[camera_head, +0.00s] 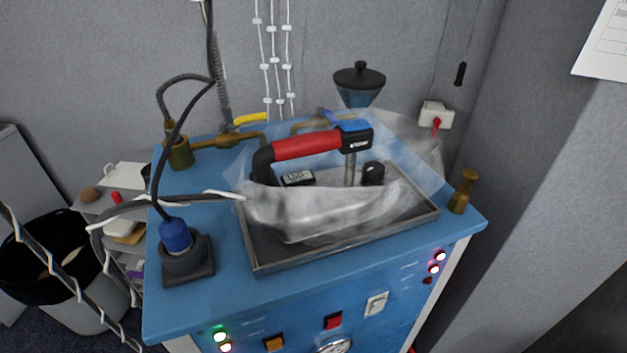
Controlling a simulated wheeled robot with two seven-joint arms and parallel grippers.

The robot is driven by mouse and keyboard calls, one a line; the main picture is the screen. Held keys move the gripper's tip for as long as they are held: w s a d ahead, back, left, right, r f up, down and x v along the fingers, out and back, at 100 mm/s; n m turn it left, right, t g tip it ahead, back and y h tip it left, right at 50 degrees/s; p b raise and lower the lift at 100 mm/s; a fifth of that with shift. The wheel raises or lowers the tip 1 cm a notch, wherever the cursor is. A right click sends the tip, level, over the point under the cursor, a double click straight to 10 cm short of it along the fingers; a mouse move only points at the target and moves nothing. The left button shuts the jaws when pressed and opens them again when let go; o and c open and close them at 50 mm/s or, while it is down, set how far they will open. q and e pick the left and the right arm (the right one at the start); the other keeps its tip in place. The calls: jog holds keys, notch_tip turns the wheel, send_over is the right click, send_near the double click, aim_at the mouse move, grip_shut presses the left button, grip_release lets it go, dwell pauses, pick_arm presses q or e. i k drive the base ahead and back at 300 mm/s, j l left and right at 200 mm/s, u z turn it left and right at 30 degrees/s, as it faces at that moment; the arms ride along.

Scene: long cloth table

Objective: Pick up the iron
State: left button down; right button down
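The iron (320,210) sits upright in a dark grey tray (262,262) on top of a blue cabinet. Its red handle (306,145) runs above the body, with a blue and black block at its right end. The iron's lower body is pale grey and blurred by a hazy, see-through white shape around it. Neither of my grippers shows in the head view, and nothing is seen touching the iron.
Brass valves (180,152) are at the back left, and a brass post (462,191) is at the right. A blue funnel with black lid (358,84) stands behind. A cable (140,206) crosses the left side.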

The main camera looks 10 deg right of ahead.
aim_at(349, 175)
jog(key=u, duration=4.9)
jog(key=z, duration=5.15)
jog(key=k+j+z, duration=0.1)
jog(key=j+z, duration=0.15)
jog(key=z, duration=0.2)
jog(key=k+j+z, duration=0.1)
jog(key=z, duration=0.35)
jog(key=k+j+z, duration=0.2)
jog(key=z, duration=0.25)
